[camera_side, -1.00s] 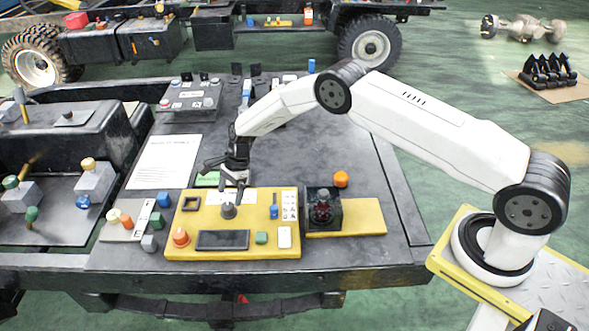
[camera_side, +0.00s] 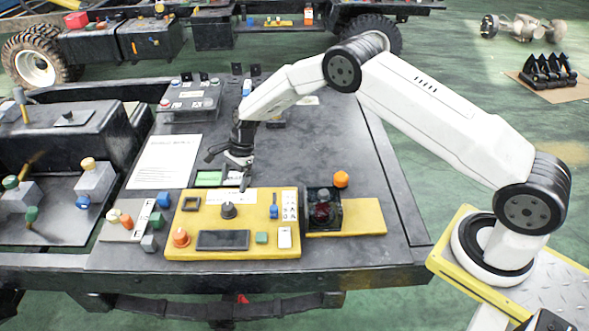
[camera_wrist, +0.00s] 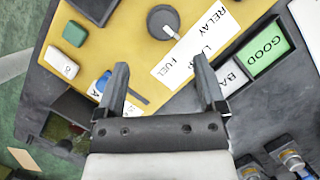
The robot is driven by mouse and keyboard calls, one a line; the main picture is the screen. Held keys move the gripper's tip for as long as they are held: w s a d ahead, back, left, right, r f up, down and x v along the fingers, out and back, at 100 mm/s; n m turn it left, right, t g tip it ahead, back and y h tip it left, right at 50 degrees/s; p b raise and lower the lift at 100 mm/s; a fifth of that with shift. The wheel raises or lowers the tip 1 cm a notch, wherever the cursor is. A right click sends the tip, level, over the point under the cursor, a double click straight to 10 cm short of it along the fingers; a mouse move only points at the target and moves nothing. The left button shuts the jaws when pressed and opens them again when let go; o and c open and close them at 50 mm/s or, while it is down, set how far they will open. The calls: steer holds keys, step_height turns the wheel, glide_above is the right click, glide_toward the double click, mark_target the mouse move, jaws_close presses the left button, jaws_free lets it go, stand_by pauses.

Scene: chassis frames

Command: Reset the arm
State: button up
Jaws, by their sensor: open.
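My gripper (camera_side: 241,170) is above the back edge of the yellow control panel (camera_side: 182,222) in the side view. In the wrist view my gripper (camera_wrist: 163,85) has its two fingers apart with nothing between them. Beyond the fingertips are the yellow panel (camera_wrist: 120,48), a white label strip reading RELAY and FUEL (camera_wrist: 195,45) and a dark round knob (camera_wrist: 163,22). In the side view the knob (camera_side: 228,210) stands on the panel, apart from the gripper.
A green GOOD tile (camera_wrist: 266,50) lies beside a grey BAD tile (camera_wrist: 231,78). A dark box with a red item (camera_side: 322,205) and an orange knob (camera_side: 341,179) stand right of the panel. A white paper sheet (camera_side: 164,160) lies left. The bench (camera_side: 340,140) is clear toward the right back.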

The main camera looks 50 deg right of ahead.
steer(key=s+d+r+n+t+h, duration=0.1)
steer(key=s+d+r+n, duration=0.25)
steer(key=s+r, duration=0.25)
steer(key=s+d+r+n+h, duration=0.2)
steer(key=s+r+n, duration=0.3)
steer(key=s+r, duration=0.1)
steer(key=s+d+r+n, duration=0.2)
steer(key=s+n, duration=0.2)
steer(key=s, duration=0.4)
steer(key=s+d+r+n+t+h, duration=0.1)
steer(key=s+r+n, duration=0.1)
steer(key=s+n, duration=0.3)
steer(key=s, duration=0.4)
steer(key=shift+s+d+r+t, duration=0.15)
steer(key=shift+s+d+t, duration=0.15)
steer(key=shift+d, duration=0.1)
